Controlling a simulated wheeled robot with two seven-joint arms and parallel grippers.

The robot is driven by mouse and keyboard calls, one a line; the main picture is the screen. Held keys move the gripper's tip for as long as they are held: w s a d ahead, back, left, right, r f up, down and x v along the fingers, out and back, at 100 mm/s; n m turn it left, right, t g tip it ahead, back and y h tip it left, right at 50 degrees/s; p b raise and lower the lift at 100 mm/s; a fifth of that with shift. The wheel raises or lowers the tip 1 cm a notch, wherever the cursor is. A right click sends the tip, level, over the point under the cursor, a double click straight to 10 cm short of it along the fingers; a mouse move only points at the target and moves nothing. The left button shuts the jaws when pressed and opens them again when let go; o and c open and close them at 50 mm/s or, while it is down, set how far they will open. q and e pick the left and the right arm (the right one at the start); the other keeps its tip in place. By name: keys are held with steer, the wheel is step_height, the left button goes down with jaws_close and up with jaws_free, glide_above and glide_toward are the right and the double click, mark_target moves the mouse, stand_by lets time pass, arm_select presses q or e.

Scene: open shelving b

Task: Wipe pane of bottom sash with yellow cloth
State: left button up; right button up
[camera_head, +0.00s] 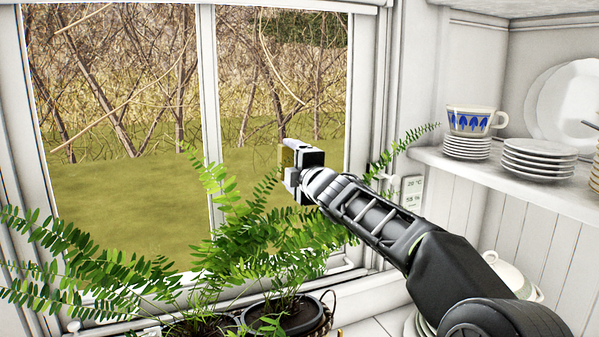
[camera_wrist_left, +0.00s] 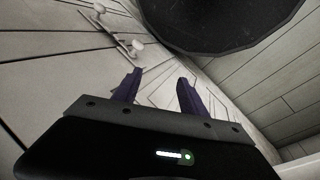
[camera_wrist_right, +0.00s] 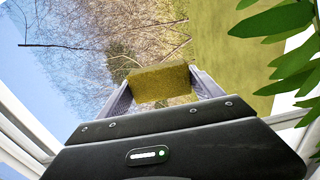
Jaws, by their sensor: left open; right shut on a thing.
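The yellow cloth (camera_head: 287,157) shows as a small yellow-olive block at the end of my right gripper (camera_head: 291,172). In the right wrist view, the right gripper's fingers are closed on the cloth (camera_wrist_right: 160,82), one at each side. The gripper is in front of the window pane (camera_head: 110,190), over its right part, right of the upright bar (camera_head: 207,120). I cannot tell whether the cloth touches the glass. My left gripper (camera_wrist_left: 157,93) shows only in the left wrist view. It is open and empty, its dark fingers apart.
Potted ferns (camera_head: 285,315) stand at the sill, their fronds reaching up beside my right gripper. Fern leaves (camera_wrist_right: 290,55) also show close in the right wrist view. At right, a shelf (camera_head: 470,172) holds stacked plates (camera_head: 540,160) and a blue-patterned cup (camera_head: 475,120).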

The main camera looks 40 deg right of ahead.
steer(key=shift+w+a, duration=0.1)
steer(key=shift+a, duration=0.25)
steer(key=d+p, duration=0.1)
steer(key=p, duration=0.1)
steer(key=s+d+p, duration=0.1)
steer(key=d, duration=0.1)
steer(key=shift+d+p, duration=0.25)
steer(key=shift+p, duration=0.1)
